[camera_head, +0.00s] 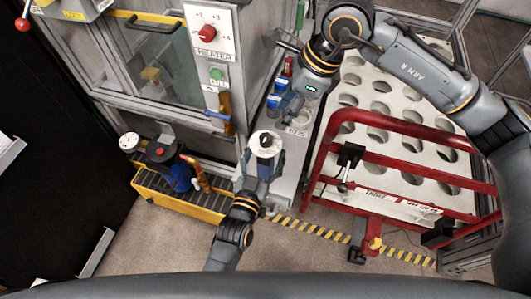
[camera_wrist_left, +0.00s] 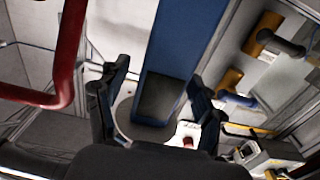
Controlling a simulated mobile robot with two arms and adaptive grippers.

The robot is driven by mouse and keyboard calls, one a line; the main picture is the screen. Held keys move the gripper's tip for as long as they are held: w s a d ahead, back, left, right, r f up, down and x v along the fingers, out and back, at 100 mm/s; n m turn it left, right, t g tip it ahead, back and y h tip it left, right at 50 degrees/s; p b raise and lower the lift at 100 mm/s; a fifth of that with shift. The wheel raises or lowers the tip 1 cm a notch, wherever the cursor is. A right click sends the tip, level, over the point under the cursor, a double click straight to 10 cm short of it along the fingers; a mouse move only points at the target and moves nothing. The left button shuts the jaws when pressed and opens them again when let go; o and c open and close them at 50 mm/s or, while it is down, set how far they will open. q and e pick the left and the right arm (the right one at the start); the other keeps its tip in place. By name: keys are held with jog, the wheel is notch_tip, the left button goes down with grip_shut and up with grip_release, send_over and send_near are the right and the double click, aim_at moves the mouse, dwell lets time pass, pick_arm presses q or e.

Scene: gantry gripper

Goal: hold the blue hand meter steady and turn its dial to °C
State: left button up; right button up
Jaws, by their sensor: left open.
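My left gripper (camera_head: 264,142) is lower, near the bench's front end. In the left wrist view my left gripper (camera_wrist_left: 157,80) is open, with a long blue body (camera_wrist_left: 190,35) with a dark grey end in view between its fingers; contact cannot be told.
The heater cabinet (camera_head: 208,52) with a red knob stands to the left of the bench. A red-railed cart (camera_head: 345,118) with a perforated top stands to the right. A yellow-edged tray (camera_head: 165,196) with tools lies lower left. The floor in front is clear.

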aim_at(266, 136)
pick_arm(q)
jog(key=c, duration=1.3)
grip_shut()
pick_arm(e)
jog(key=o, duration=0.3)
jog(key=a+r+m+h, duration=0.2)
jog(key=a+m+h, duration=0.2)
jog(key=m, duration=0.7)
jog(key=shift+g, duration=0.3)
jog(key=f, duration=1.1)
jog(key=shift+w+f, duration=0.25)
jog(key=shift+w, duration=0.15)
jog(key=shift+c, duration=0.2)
